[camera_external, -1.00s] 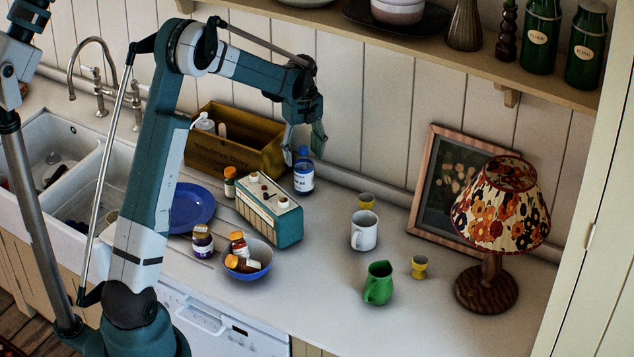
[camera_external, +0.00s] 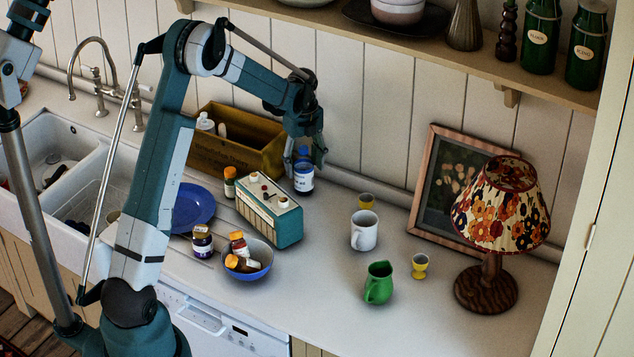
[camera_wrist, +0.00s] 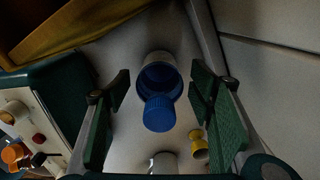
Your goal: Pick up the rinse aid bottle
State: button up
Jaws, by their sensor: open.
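The rinse aid bottle (camera_external: 303,180) is white and blue with a blue cap and a printed label. It stands upright on the counter behind the radio, against the wall side. My gripper (camera_external: 308,158) is open around the upper part of the bottle in the external view. In the wrist view the bottle's blue cap (camera_wrist: 159,112) shows from above, between the two green finger pads of my open gripper (camera_wrist: 163,115). There is a gap between the bottle and each pad. The lower label is partly hidden from above.
A green and cream radio (camera_external: 268,212) stands just in front of the bottle. A yellow-brown wooden crate (camera_external: 232,155) stands close on the left. A white mug (camera_external: 364,231), a green jug (camera_external: 378,283) and yellow egg cups (camera_external: 420,266) stand to the right. A shelf (camera_external: 430,45) runs above.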

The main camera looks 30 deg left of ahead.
jog(key=shift+f, duration=1)
jog(key=shift+c, duration=0.3)
jog(key=c, duration=1)
